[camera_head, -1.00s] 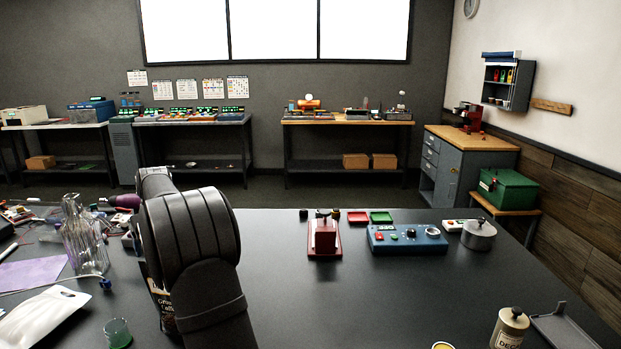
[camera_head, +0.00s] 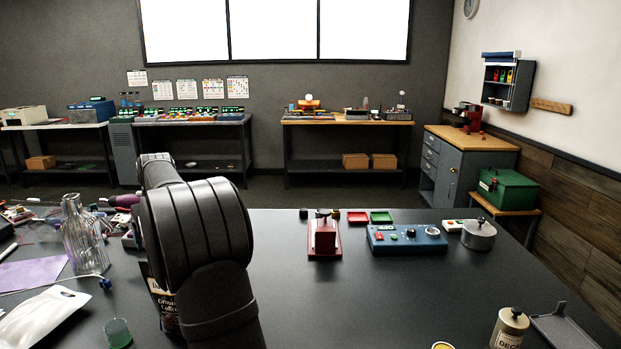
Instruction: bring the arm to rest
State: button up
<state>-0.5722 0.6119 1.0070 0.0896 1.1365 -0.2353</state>
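My arm (camera_head: 205,235) stands at the left-centre of the dark table, its thick black links rising from the bottom edge of the picture. One link reaches away from the camera toward the far side. My gripper does not show; the arm's own links may be hiding it. A dark coffee bag (camera_head: 162,305) stands behind the arm's lower link and is partly covered by it.
A red device (camera_head: 325,238), a blue control box (camera_head: 406,239), a round metal pot (camera_head: 478,234) and a decaf jar (camera_head: 509,328) are right. The table's centre is clear.

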jog(key=x, duration=0.8)
jog(key=shift+f, duration=0.25)
notch_tip(320, 180, up, 4)
jog(key=shift+r, duration=0.25)
jog(key=d+r, duration=0.7)
jog(key=d, duration=0.5)
jog(key=w+d+f+m+h, duration=0.1)
jog(key=w+d+m, duration=0.15)
jog(key=d, duration=0.75)
jog(key=w+d+f+m+t+h, duration=0.15)
jog(key=w+d, duration=0.25)
jog(key=d, duration=0.6)
jog(key=w+d+f+m, duration=0.2)
jog(key=w+d+m, duration=0.1)
jog(key=d, duration=0.7)
jog(key=s+d+f+m+h, duration=0.1)
jog(key=s+d+m, duration=0.1)
jog(key=d, duration=0.8)
jog(key=s+d+f+m, duration=0.1)
jog(key=s+d+m, duration=0.1)
jog(key=d, duration=0.9)
jog(key=s+d+f+m+h, duration=0.1)
jog(key=s+d+m, duration=0.1)
jog(key=d, duration=0.8)
jog(key=shift+d+f+m+g+h, duration=0.35)
jog(key=shift+m+g, duration=0.1)
jog(key=shift+m, duration=0.35)
